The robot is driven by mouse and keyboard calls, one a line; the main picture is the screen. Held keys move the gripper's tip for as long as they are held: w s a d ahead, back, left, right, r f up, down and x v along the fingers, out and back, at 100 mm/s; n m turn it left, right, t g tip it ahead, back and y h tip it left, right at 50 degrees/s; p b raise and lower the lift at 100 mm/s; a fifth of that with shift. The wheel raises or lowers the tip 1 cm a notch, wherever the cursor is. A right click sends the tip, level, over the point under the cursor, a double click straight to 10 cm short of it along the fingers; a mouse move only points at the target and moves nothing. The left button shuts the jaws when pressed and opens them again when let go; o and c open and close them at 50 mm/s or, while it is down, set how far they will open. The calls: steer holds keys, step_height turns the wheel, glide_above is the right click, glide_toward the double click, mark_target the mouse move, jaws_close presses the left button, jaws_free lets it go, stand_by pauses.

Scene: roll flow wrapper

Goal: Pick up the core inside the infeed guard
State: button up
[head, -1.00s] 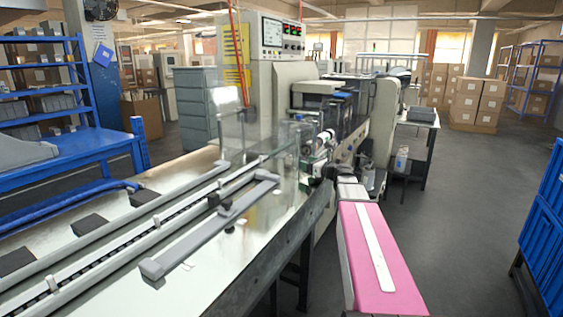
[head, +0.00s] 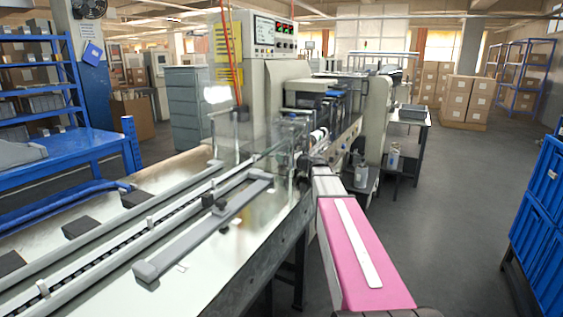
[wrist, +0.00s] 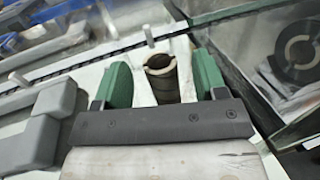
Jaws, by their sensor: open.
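In the wrist view my gripper (wrist: 162,85) is open, with a green finger on each side. A short hollow brown cylinder with a pale, split rim, which looks like the core (wrist: 162,78), stands between the fingers. I see a gap on either side of it; its lower part is hidden behind the gripper's dark bar. The clear infeed guard (head: 288,145) stands at the machine's near end in the head view. A clear panel (wrist: 235,60) also shows to the right of the fingers in the wrist view. My gripper is hard to make out in the head view.
A grey bar (wrist: 45,125) lies left of the gripper. Long infeed rails (head: 130,240) run along the table. Blue crates (head: 540,210) stand at the right, with open floor before them.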

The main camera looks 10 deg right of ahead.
steer(key=shift+x, duration=1.05)
steer(key=c, duration=1)
steer(key=shift+r, duration=0.1)
